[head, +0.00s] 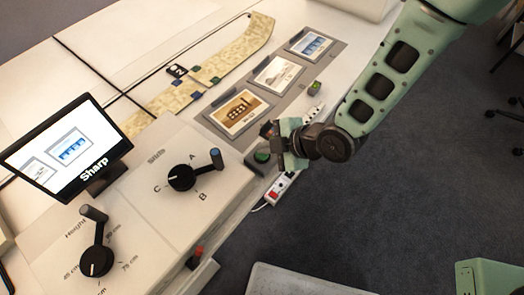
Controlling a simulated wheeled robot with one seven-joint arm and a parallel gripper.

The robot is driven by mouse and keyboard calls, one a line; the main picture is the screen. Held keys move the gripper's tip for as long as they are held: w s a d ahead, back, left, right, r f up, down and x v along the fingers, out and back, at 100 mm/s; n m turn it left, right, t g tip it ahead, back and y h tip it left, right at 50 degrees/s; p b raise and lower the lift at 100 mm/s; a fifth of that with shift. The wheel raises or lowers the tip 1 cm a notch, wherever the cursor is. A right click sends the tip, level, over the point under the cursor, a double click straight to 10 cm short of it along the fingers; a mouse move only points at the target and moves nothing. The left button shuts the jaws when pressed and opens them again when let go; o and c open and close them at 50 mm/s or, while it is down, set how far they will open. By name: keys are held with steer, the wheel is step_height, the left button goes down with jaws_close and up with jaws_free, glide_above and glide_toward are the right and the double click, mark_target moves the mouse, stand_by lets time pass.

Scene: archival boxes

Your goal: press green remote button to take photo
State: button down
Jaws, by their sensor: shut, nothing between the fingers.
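The monitor (66,147) at the left shows pale pictures and the word "Sharp".
A slot dial (182,177) marked A, B, C and a height dial (96,261) stand at the front left. A power strip (280,188) hangs by the table edge.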

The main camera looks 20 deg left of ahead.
steer(key=shift+f+b, duration=0.5)
stand_by(0.3)
stand_by(0.4)
steer(key=shift+r+p, duration=0.55)
steer(key=shift+r, duration=0.4)
steer(key=shift+r+p, duration=1.5)
steer(key=shift+r, duration=1.05)
